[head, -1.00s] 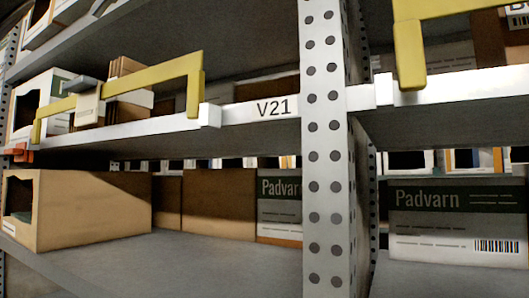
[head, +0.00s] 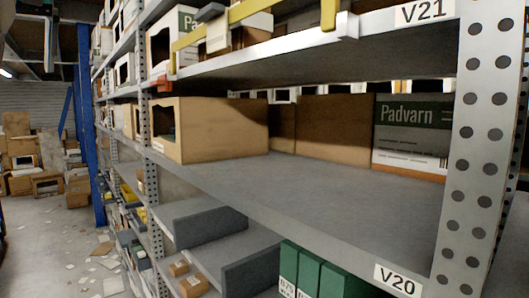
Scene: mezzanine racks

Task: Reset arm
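Neither of my grippers shows in the head view, and no part of my arms is visible. The view holds a rack with a shelf labelled V20 (head: 397,279) and a higher shelf labelled V21 (head: 424,11). On the V20 shelf stand an open-fronted cardboard box (head: 222,130), a plain brown box (head: 334,131) and a white and green Padvarn box (head: 411,135).
A perforated upright (head: 484,150) stands close on the right. A yellow rail (head: 330,12) runs along the upper shelf. Green binders (head: 311,272) stand on the lower shelf. At left is an aisle floor (head: 50,240) with scattered papers and stacked boxes (head: 35,170) beyond.

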